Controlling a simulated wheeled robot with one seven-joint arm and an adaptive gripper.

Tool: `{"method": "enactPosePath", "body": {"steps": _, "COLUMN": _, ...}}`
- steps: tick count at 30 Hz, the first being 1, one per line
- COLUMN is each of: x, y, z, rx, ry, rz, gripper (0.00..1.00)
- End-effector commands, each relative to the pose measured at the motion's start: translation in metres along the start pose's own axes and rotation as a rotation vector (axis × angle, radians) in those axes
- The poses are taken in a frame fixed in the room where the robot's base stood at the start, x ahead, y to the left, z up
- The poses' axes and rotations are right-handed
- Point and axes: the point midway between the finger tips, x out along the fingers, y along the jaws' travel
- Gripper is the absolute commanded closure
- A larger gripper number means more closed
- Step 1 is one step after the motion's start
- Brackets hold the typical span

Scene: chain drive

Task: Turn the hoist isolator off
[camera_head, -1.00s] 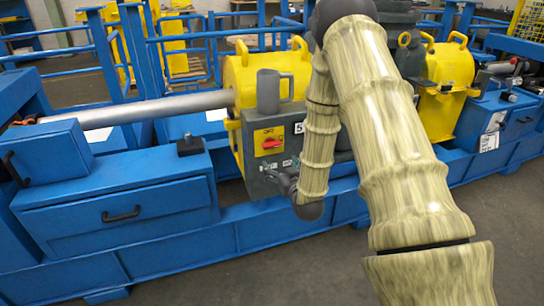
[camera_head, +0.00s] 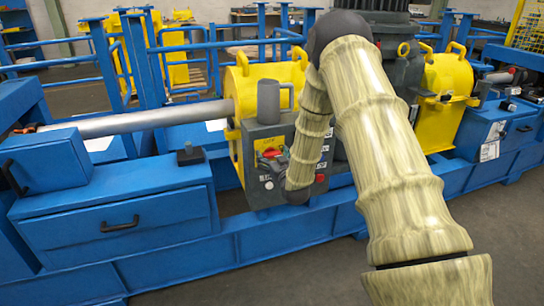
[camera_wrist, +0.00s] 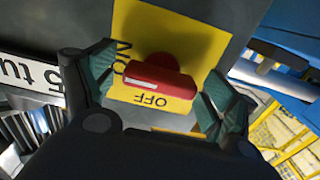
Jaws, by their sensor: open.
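The isolator has a red knob (camera_wrist: 155,78) on a yellow plate (camera_wrist: 185,38) marked ON and OFF. In the wrist view OFF reads upside down below the knob and ON stands at the left. The knob's bar lies nearly crosswise, with a white line along its left part. My gripper (camera_wrist: 162,80) is open, one finger to each side of the knob; I see gaps, and contact cannot be told. In the head view the knob (camera_head: 271,153) sits on a grey box (camera_head: 258,133), partly covered by my gripper (camera_head: 277,159).
A label plate (camera_wrist: 36,75) lies left of the knob in the wrist view. A blue drawer unit (camera_head: 115,215) is at the left.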

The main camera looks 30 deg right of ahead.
Motion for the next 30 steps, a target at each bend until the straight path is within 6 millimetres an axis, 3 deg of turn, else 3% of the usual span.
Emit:
{"method": "enactPosePath", "body": {"steps": 11, "x": 0.0039, "y": 0.0001, "z": -0.0001, "rx": 0.0, "ry": 0.0, "rz": 0.0, "gripper": 0.16}}
{"method": "enactPosePath", "body": {"steps": 18, "x": 0.0037, "y": 0.0004, "z": 0.0, "rx": 0.0, "ry": 0.0, "rz": 0.0, "gripper": 0.6}}
{"method": "enactPosePath", "body": {"steps": 30, "x": 0.0035, "y": 0.0007, "z": 0.0001, "rx": -0.051, "ry": -0.001, "rz": 0.0, "gripper": 0.6}}
